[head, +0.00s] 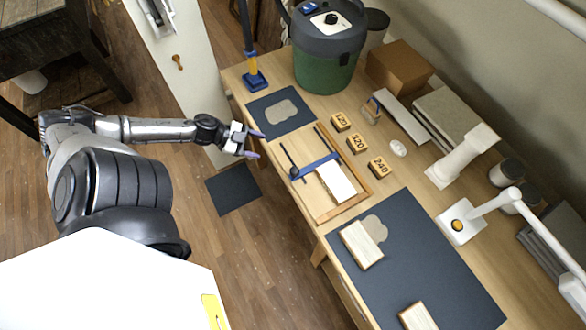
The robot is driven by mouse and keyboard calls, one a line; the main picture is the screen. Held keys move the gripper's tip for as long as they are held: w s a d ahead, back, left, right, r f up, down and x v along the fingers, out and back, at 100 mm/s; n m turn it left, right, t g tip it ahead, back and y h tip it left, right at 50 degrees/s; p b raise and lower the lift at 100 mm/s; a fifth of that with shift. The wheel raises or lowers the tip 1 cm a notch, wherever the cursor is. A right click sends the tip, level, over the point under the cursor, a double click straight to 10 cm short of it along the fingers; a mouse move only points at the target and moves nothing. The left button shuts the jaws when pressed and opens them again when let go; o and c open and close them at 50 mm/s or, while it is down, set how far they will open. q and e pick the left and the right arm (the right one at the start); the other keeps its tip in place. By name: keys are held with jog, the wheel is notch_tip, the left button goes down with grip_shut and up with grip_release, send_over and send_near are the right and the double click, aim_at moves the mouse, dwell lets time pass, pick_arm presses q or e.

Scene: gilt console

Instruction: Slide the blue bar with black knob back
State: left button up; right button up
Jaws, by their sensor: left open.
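The blue bar (317,164) lies across a wooden frame (324,217) near the front edge of the table. Its black knob (294,172) sits at the bar's left end, by a thin dark rod. A white block (335,182) lies in the frame right against or just beside the bar. My left gripper (257,144) is open and empty, with purple-tipped fingers pointing right. It is to the left of the bar and knob, apart from them, around the table's front edge. My right gripper is not in view.
A dark mat (263,121) with a grey patch lies behind the frame, and a larger dark mat (440,265) with pale blocks lies in front. Numbered blocks (357,143) stand right of the frame. A green canister (325,70) and a blue-based stand (255,81) are at the far end.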

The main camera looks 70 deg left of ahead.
aim_at(292, 169)
pick_arm(q)
jog(key=w+d+f+h, duration=0.1)
jog(key=w+d, duration=0.1)
jog(key=d, duration=0.1)
jog(key=w+d+f+n+b, duration=0.1)
jog(key=w+d, duration=0.2)
jog(key=d, duration=0.1)
jog(key=w+d+f+g+h+b, duration=0.1)
jog(key=w+d+f, duration=0.1)
jog(key=w+d, duration=0.1)
jog(key=shift+w+d+h, duration=0.2)
jog(key=shift+d+h, duration=0.1)
jog(key=shift+d, duration=0.4)
grip_shut()
dwell(0.4)
